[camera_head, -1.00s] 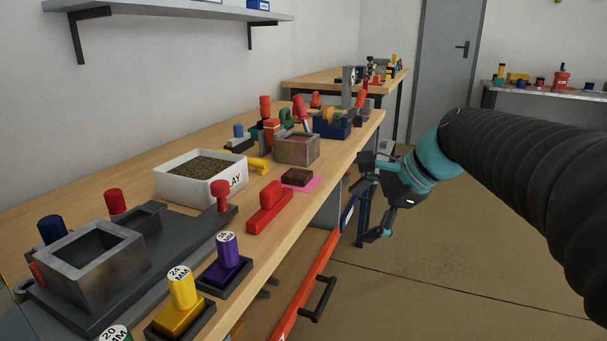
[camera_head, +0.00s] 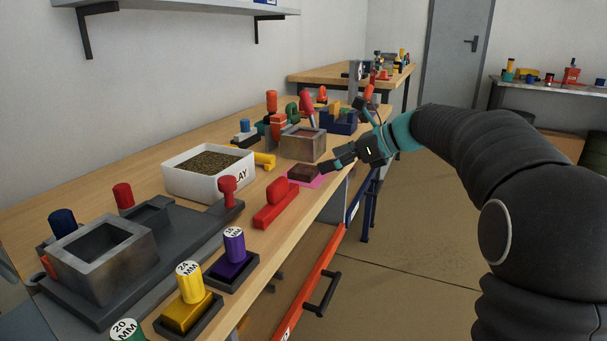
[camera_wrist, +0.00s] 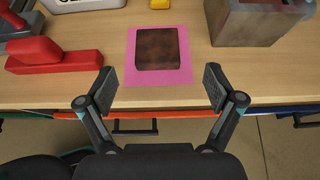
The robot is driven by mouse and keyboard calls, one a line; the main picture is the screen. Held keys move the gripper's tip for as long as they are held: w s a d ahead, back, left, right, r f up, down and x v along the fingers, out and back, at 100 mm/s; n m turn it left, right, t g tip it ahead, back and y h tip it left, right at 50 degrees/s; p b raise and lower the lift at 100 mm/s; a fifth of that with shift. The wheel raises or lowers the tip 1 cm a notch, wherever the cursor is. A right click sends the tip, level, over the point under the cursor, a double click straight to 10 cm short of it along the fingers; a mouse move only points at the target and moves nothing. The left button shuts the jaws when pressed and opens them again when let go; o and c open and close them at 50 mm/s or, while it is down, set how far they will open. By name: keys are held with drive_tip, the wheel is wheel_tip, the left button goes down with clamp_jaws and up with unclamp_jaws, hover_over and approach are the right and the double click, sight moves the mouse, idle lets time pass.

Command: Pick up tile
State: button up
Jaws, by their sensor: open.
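The tile is a dark brown square slab (camera_wrist: 158,48) lying flat on a pink sheet (camera_wrist: 131,74) on the wooden bench. In the head view the tile (camera_head: 304,173) sits near the bench's front edge, in front of a metal box. My gripper (camera_head: 349,130) is open and empty, to the right of the tile at the bench edge. In the wrist view its two fingers (camera_wrist: 160,90) are spread wider than the tile, which lies ahead between them, apart from both.
A red-handled tool (camera_wrist: 54,58) lies left of the pink sheet. An open metal box (camera_wrist: 256,27) stands to its right. An orange rail (camera_head: 313,289) runs below the edge.

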sight(305, 169)
drive_tip(key=shift+x, duration=3.4)
drive_tip(key=shift+s+r, duration=0.15)
drive_tip(key=shift+s, duration=0.05)
drive_tip(key=c, duration=1.3)
drive_tip(key=shift+r, duration=0.5)
drive_tip(key=r, duration=0.3)
drive_tip(key=shift+s+d+r+p, duration=0.15)
drive_tip(key=shift+d+r+p, duration=0.15)
drive_tip(key=shift+d+r, duration=0.1)
drive_tip(key=v, duration=1.2)
drive_tip(key=shift+s+r+p, duration=0.2)
drive_tip(key=shift+s+p, duration=0.05)
drive_tip(key=shift+p, duration=0.05)
